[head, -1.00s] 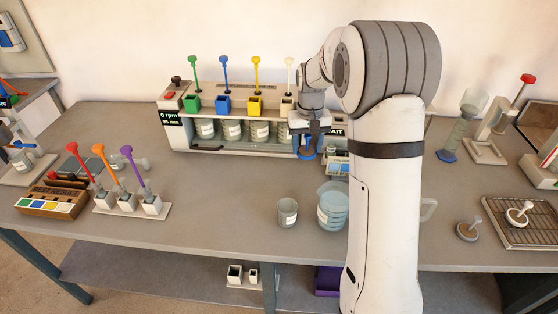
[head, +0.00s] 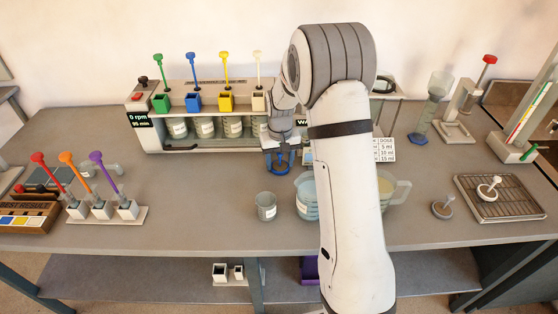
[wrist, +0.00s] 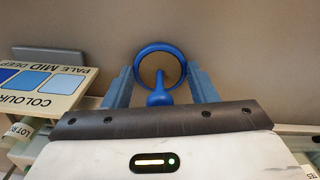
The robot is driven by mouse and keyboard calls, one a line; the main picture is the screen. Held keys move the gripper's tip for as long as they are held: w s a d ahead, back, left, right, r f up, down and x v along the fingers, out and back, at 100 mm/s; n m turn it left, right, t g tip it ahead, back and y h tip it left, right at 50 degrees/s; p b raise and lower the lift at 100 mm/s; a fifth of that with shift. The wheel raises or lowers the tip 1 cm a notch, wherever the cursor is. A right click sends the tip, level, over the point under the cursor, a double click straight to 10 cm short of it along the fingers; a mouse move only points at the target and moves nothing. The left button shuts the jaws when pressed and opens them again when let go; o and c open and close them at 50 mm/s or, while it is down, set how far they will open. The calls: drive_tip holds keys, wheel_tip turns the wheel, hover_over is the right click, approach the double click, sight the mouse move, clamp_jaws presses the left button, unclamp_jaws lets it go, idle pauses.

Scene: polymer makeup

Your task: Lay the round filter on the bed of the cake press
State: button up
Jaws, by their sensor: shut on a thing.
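My gripper (head: 281,158), with blue fingers, is shut on a blue-rimmed round piece with a short knobbed stalk (wrist: 181,53). The stalk points towards the wrist camera, between the fingers. The piece hangs above the table by the right end of the mixer bench; I cannot tell for sure whether it is the round filter. A white round piece with a peg (head: 486,191) lies on a wire rack at the right. A grey disc with a peg (head: 442,210) lies beside the rack. A stand with a red-topped lever (head: 465,105), at the back right, looks like the press, with a pale bed (head: 454,133).
The long machine (head: 205,125) with coloured valves stands behind my gripper. A small grey cup (head: 266,207), a blue-tinted beaker (head: 305,200) and a jug (head: 398,190) stand in front. A glass cylinder (head: 433,100) stands left of the red-lever stand.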

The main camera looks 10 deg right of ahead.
drive_tip(key=o, duration=1)
